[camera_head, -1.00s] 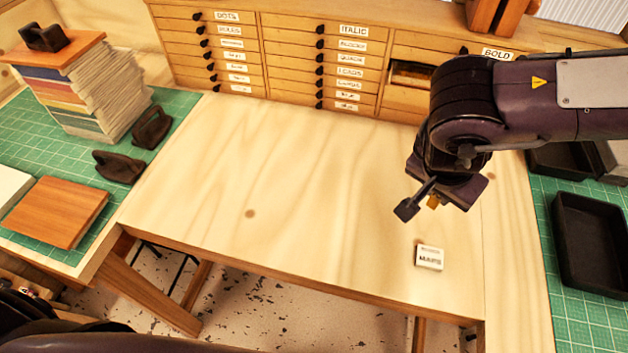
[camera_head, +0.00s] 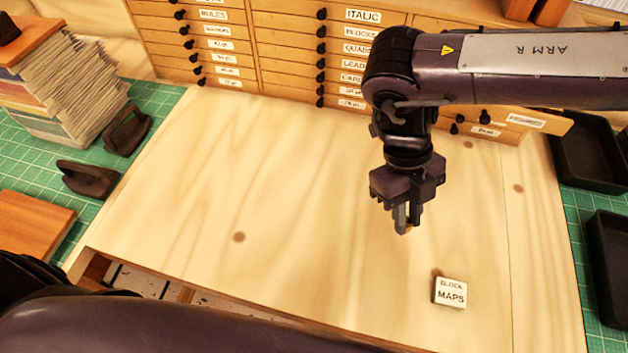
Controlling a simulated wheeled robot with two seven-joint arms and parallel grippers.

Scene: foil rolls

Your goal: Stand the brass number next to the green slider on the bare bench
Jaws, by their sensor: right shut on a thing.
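My right gripper (camera_head: 404,228) is above the bare wooden bench (camera_head: 290,190), right of its middle, pointing down. It is shut on a small brass piece (camera_head: 409,229), of which only a sliver shows between the fingertips. The piece's shape cannot be made out, so I cannot tell which number it is. I see no green slider in this view. My left arm crosses the bottom left corner, and its gripper is out of view.
A white block lettered "BLOCK MAPS" (camera_head: 450,292) lies on the bench, nearer than the right gripper. Labelled drawers (camera_head: 290,50) line the back. Black trays (camera_head: 588,150) stand at right. Dark iron weights (camera_head: 90,178) and a paper stack (camera_head: 75,90) are at left. The bench's middle is clear.

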